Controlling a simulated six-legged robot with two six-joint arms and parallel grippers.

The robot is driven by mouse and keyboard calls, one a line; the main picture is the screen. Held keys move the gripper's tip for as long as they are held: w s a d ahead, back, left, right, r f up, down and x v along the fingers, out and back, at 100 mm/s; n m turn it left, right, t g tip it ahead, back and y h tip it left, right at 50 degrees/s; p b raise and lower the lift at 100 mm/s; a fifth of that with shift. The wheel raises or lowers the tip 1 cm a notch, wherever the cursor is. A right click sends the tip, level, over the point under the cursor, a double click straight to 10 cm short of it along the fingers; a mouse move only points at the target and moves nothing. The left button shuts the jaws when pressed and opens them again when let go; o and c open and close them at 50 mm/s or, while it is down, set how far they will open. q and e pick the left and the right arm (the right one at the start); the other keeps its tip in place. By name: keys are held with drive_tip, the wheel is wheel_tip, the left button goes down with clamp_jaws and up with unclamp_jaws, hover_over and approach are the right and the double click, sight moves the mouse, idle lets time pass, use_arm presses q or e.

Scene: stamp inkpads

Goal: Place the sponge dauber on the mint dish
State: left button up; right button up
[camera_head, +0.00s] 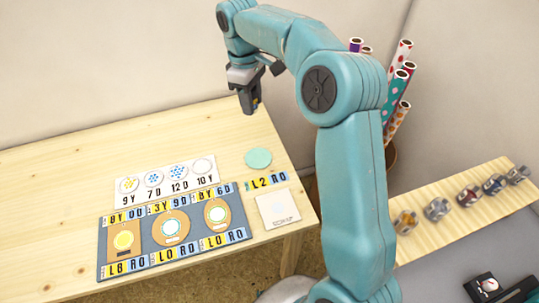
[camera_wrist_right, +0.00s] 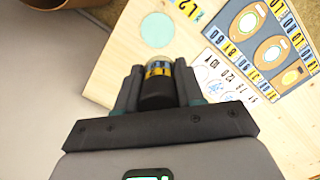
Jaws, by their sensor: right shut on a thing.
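The mint dish (camera_head: 258,158) is a flat round pale-green disc on the table, right of the white card. It also shows in the wrist view (camera_wrist_right: 157,30), beyond my fingertips. My right gripper (camera_head: 249,103) is above the back right part of the table, behind the dish in the head view. It is shut on the sponge dauber (camera_wrist_right: 158,90), a dark cylinder with a yellow and blue band. My left gripper is not in view.
A white card (camera_head: 166,180) with dotted circles and a blue-grey mat (camera_head: 104,277) with several oval pads lie on the wooden table (camera_head: 75,150). An L2 R0 strip and a white square (camera_head: 278,208) lie near the dish. Patterned rolls stand in a bin at right.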

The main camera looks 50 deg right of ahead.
drive_tip(key=shift+s+d, duration=0.2)
drive_tip(key=shift+d, duration=0.2)
drive_tip(key=b, duration=0.1)
hover_over(260, 159)
drive_tip(key=f, duration=1.5)
drive_tip(key=shift+w+a, duration=0.1)
drive_tip(key=shift+w, duration=0.1)
wheel_tip(260, 159, down, 5)
drive_tip(key=shift+r, duration=0.15)
drive_tip(key=shift+w+f, duration=0.1)
drive_tip(key=shift+f, duration=0.25)
